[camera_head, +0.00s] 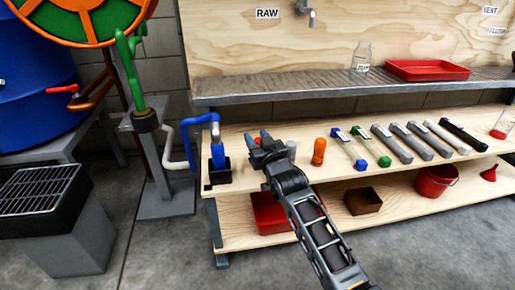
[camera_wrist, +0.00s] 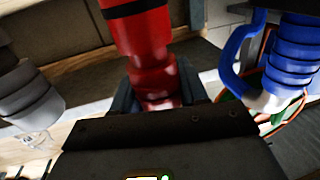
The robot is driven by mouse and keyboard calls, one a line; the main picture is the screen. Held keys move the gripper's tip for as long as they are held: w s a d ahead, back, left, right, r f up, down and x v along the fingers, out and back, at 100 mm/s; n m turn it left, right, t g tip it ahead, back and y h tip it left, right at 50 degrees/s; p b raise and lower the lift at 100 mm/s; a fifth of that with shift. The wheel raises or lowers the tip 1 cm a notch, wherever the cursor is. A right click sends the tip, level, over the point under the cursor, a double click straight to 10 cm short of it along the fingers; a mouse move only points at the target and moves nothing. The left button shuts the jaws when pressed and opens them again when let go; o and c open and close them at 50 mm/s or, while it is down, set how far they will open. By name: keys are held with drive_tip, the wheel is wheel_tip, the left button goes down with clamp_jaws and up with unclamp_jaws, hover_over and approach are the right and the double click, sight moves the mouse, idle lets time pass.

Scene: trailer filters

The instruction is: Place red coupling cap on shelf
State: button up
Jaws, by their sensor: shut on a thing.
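My gripper (camera_head: 257,137) is over the left part of the middle wooden shelf (camera_head: 236,178). In the wrist view, my gripper (camera_wrist: 158,92) is shut on the red coupling cap (camera_wrist: 147,42), a red cylindrical piece with a black band. The cap stands up between the two fingers, and its lower end is partly hidden by the gripper body. In the head view only a small bit of red shows at the fingertips. I cannot tell whether the cap touches the shelf.
A blue hose fitting (camera_head: 217,152) in a black holder stands just left of my gripper; the blue part (camera_wrist: 290,50) is close at right in the wrist view. A grey cylinder (camera_head: 291,148) and an orange bottle (camera_head: 319,150) stand to the right, then several filters.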

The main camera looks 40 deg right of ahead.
drive_tip(key=shift+f, duration=1)
drive_tip(key=shift+f+b, duration=0.2)
drive_tip(key=shift+b, duration=0.15)
drive_tip(key=o, duration=1)
drive_tip(key=shift+o, duration=0.2)
drive_tip(key=shift+r, duration=0.25)
drive_tip(key=p+v, duration=0.3)
drive_tip(key=v, duration=0.9)
